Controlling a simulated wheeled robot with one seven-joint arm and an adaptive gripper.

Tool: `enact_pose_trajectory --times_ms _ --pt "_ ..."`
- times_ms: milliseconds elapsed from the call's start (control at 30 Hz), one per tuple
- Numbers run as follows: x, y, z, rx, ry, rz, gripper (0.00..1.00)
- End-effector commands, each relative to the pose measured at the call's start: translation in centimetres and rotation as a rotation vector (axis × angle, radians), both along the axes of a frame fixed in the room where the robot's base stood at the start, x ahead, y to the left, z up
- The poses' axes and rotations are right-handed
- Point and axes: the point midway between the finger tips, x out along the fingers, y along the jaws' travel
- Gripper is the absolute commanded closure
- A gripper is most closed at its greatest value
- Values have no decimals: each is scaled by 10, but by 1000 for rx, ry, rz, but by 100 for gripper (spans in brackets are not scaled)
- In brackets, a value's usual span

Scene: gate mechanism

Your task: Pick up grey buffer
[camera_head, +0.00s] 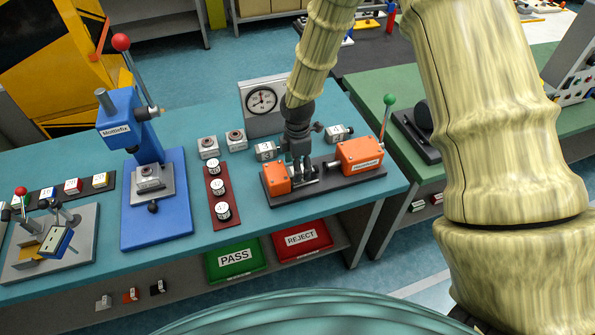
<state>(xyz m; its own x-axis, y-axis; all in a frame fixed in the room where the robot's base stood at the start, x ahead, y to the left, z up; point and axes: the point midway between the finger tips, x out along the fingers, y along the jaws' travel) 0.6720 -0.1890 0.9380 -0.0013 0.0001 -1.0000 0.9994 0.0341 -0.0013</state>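My gripper (298,168) points down over the left half of an orange fixture (361,155) on a dark base, on the teal table (255,218). Its dark fingers are close to the fixture's small left orange block (275,178). The gap between the fingers is too small to tell whether they hold anything. No part is clearly marked as the grey buffer. A small grey piece (103,302) lies on the lower shelf at the left, well away from my gripper. Any small grey part under my gripper is hidden or blends with the fingers.
A blue press (130,125) with a red-knobbed lever stands left. A dark red strip (218,196) with round parts lies left of the fixture. A dial gauge (262,101) stands behind. The fixture's green-knobbed lever (387,112) rises at right. PASS (236,272) and REJECT (318,250) trays sit below.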

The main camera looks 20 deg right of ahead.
Motion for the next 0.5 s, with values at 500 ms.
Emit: enact_pose_trajectory --times_ms 500 --pt "0 0 -27 0 -1 0 36"
